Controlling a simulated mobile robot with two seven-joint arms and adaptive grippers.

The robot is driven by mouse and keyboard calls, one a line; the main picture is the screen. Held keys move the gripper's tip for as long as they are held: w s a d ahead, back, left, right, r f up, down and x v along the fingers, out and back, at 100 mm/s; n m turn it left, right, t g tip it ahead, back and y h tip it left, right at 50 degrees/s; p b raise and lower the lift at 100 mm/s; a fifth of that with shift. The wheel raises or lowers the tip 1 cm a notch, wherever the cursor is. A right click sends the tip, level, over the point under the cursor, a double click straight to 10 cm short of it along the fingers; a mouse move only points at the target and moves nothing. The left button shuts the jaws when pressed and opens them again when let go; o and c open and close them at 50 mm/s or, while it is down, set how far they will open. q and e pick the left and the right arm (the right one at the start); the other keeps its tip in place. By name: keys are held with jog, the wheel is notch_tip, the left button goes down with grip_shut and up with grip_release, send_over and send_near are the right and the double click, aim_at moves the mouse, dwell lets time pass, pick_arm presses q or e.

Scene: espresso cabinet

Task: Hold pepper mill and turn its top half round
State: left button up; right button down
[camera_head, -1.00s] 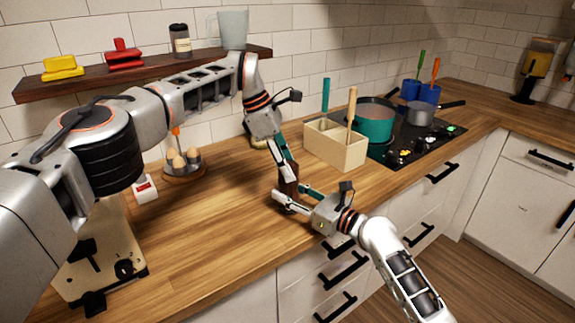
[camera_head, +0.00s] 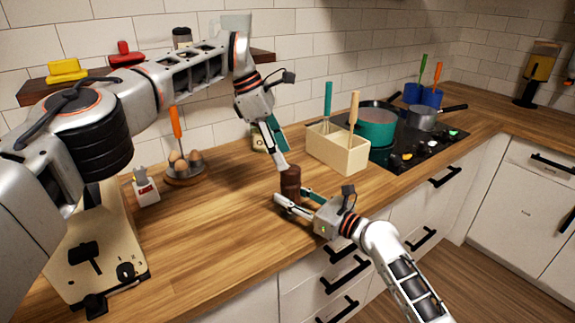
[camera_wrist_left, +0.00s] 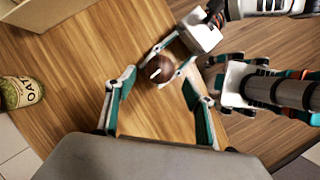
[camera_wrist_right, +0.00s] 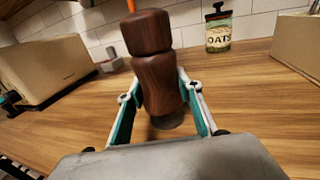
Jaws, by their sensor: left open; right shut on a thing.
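The dark brown wooden pepper mill (camera_head: 290,184) stands upright on the counter near its front edge. My right gripper (camera_head: 292,198) is shut on the mill's lower half. In the right wrist view the mill (camera_wrist_right: 157,75) sits between the fingers, with its rounded top half clear above them. My left gripper (camera_head: 284,160) is open above the mill and points down at it. In the left wrist view the mill's top (camera_wrist_left: 160,68) lies beyond and between the spread fingers of the left gripper (camera_wrist_left: 150,90), apart from them.
A wooden utensil box (camera_head: 338,150) stands behind and right of the mill, near the hob (camera_head: 415,147). An oats jar (camera_wrist_right: 218,28) stands at the back. An egg holder (camera_head: 186,176) and a toaster (camera_head: 95,255) are at left. The counter left of the mill is clear.

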pick_arm(q)
jog(key=v, duration=0.6)
jog(key=shift+r, duration=0.3)
